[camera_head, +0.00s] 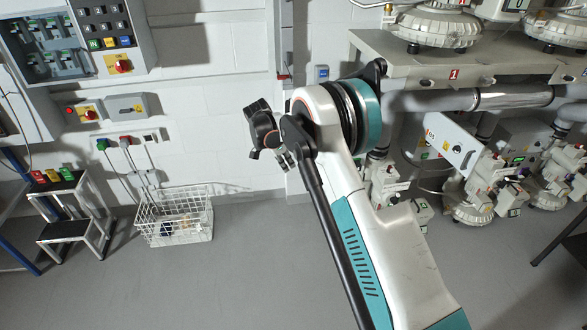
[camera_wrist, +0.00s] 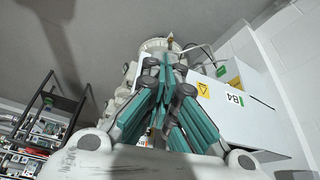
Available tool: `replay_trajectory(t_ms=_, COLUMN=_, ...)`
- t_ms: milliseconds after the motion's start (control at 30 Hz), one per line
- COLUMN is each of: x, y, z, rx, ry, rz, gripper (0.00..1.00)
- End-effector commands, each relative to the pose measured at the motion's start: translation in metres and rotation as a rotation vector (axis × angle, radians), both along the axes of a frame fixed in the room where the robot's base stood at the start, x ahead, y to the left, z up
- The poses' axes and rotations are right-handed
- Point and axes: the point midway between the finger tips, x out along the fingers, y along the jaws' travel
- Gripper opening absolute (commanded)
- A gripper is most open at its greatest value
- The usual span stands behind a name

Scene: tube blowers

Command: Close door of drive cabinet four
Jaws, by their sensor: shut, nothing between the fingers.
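In the wrist view a white box-like cabinet (camera_wrist: 240,125) bears a "B4" label, a yellow warning triangle and a green tag. It is behind and to the right of my gripper's fingers. The teal fingers of my gripper (camera_wrist: 166,62) are shut together and empty. They overlap the cabinet's left part in the picture; I cannot tell whether they touch it. Which face is its door, and how far it stands open, is unclear. In the head view my gripper (camera_head: 285,160) is raised near the white wall, partly hidden by my arm.
A wire basket (camera_head: 174,220) and a step stool (camera_head: 65,210) stand left. An electrical panel (camera_head: 45,50) hangs upper left. The middle floor is clear.

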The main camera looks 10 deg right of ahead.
Motion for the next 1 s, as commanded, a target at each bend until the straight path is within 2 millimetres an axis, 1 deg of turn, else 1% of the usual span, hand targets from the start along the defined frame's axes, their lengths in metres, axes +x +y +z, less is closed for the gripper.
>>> replay_trajectory(t_ms=267, x=0.004, y=-0.014, z=-0.039, rx=0.001, ry=-0.001, rz=0.0, gripper=0.0)
replay_trajectory(t_ms=533, x=0.01, y=-0.033, z=-0.089, rx=0.001, ry=0.0, rz=0.0, gripper=0.0)
replay_trajectory(t_ms=633, x=0.015, y=-0.051, z=-0.088, rx=0.001, ry=0.0, rz=-0.002, gripper=0.0)
replay_trajectory(t_ms=733, x=0.019, y=-0.062, z=-0.088, rx=0.001, ry=0.0, rz=-0.001, gripper=0.0)
replay_trajectory(t_ms=833, x=0.021, y=-0.069, z=-0.087, rx=0.001, ry=0.0, rz=0.001, gripper=0.0)
replay_trajectory(t_ms=1000, x=0.022, y=-0.071, z=-0.086, rx=0.001, ry=0.0, rz=0.002, gripper=0.0)
